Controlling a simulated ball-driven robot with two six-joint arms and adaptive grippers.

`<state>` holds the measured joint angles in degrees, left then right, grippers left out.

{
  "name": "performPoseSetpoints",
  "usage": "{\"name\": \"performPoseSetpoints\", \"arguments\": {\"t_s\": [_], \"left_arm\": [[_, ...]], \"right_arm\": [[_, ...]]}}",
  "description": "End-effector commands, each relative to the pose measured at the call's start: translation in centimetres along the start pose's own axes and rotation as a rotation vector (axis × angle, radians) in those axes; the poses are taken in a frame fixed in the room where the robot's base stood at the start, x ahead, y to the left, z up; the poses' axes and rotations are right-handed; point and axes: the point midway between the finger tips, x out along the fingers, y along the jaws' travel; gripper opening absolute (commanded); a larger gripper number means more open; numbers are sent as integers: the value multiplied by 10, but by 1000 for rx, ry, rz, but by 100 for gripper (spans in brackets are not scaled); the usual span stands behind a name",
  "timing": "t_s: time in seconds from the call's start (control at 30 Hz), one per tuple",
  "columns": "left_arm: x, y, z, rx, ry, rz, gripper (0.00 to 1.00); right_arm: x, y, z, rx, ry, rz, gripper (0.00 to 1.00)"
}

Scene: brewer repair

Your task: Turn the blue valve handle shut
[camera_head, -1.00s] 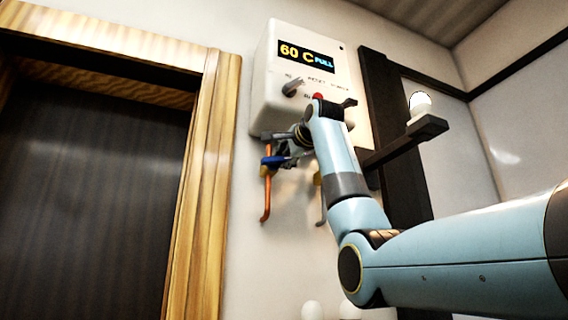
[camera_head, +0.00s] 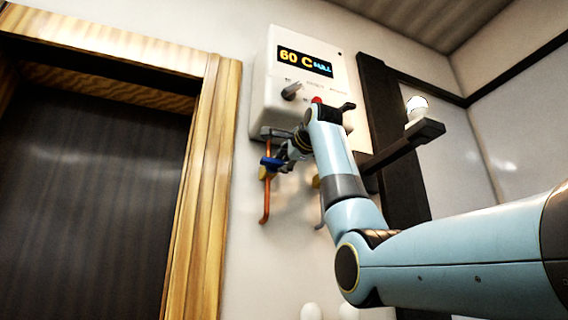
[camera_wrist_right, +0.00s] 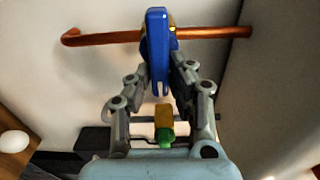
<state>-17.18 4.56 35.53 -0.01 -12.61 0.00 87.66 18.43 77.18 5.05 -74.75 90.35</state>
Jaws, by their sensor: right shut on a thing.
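The blue valve handle (camera_head: 269,162) sits on the copper pipe (camera_head: 265,205) below the white brewer box (camera_head: 280,95). In the right wrist view the handle (camera_wrist_right: 158,45) stands upright in the picture, crossing in front of the copper pipe (camera_wrist_right: 98,38). My right gripper (camera_head: 282,158) is shut on the handle. In the wrist view its fingers (camera_wrist_right: 160,76) are on both sides of the handle's lower end. Part of the yellow valve body (camera_head: 263,173) shows beside the pipe under the handle. My left gripper is not in view.
The box carries a display reading 60 C FULL (camera_head: 305,62) and a grey knob (camera_head: 291,91). A dark shelf arm (camera_head: 405,143) with a white bulb (camera_head: 416,106) stands right. A wooden door frame (camera_head: 212,190) is left. A yellow piece with a green end (camera_wrist_right: 164,122) shows between my fingers.

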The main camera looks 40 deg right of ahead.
Motion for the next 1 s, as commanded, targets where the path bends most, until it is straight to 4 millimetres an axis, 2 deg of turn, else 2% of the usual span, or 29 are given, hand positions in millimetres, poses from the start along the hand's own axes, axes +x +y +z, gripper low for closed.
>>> {"name": "performPoseSetpoints", "arguments": {"t_s": [0.03, 0.17, 0.2, 0.53, 0.67, 1.0], "left_arm": [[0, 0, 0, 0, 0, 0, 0], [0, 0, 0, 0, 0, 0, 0], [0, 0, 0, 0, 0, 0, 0], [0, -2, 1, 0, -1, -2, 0], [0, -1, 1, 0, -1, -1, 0], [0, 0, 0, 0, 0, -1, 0]], "right_arm": [[1, 2, 0, 1, 0, 4, 22], [0, 2, 0, 0, 0, 4, 39], [0, 1, 0, 0, 0, 3, 40], [-6, 0, 0, -1, 0, 1, 40], [-26, 0, 0, -2, 1, -2, 40], [-99, 1, -1, -1, 1, 0, 40]]}}
